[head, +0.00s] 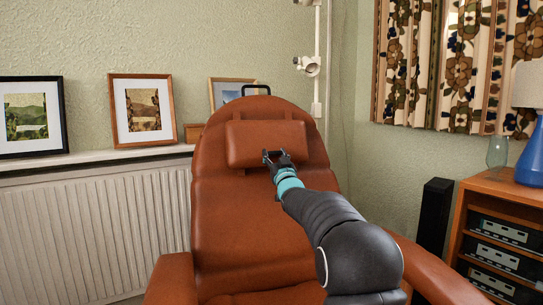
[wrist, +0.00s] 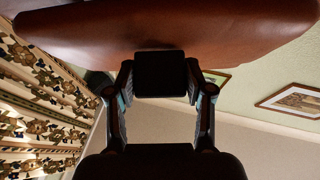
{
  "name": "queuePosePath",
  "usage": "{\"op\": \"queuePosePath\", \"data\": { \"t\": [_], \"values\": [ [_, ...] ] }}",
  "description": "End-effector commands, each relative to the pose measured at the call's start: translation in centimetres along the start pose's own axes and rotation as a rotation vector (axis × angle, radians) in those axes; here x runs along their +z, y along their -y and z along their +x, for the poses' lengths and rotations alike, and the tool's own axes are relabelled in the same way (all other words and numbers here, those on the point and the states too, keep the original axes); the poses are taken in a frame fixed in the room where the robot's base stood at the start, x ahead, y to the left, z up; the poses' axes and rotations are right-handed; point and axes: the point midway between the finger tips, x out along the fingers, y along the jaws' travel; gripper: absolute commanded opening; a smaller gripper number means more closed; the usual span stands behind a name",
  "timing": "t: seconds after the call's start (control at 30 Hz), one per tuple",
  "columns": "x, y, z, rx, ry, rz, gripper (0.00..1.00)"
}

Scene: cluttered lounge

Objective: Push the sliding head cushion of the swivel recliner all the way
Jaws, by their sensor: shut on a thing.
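The swivel recliner (head: 232,215) is brown leather and faces me, with its backrest upright. Its padded head cushion (head: 255,136) sits on the upper backrest, with a strip of backrest showing above it. My gripper (head: 274,156) is at the cushion's lower edge, a little right of its middle. In the wrist view, brown leather (wrist: 160,28) fills the top, and a black block (wrist: 160,74) sits between my fingers, just by the leather's edge. My gripper is shut on this block. Whether the block is fixed to the cushion is hidden.
A radiator (head: 95,230) and a shelf with framed pictures (head: 142,110) are at the left. A black speaker (head: 434,215) and a wooden cabinet (head: 480,195) with a blue lamp (head: 532,155) stand at the right. A white stand (head: 317,60) rises behind the recliner.

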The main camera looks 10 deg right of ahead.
Motion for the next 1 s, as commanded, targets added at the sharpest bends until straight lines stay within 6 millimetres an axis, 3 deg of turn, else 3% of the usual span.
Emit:
{"op": "queuePosePath", "data": {
  "t": [0.07, 0.37, 0.4, 0.47, 0.5, 0.83, 1.0],
  "values": [
    [0.8, 0.2, -0.3, -0.003, -0.001, -0.002, 0.17],
    [0.6, 0.5, -0.2, -0.006, -0.001, 0.0, 0.17],
    [0.6, 0.5, -0.2, -0.006, -0.001, 0.001, 0.59],
    [0.6, 0.6, -0.1, -0.007, -0.001, 0.001, 0.74],
    [0.6, 0.7, -0.1, -0.008, -0.001, 0.001, 0.77],
    [0.6, 0.8, -0.3, -0.009, 0.0, 0.002, 0.77],
    [0.6, 0.7, -1.4, -0.008, 0.001, 0.001, 0.77]
  ]
}}
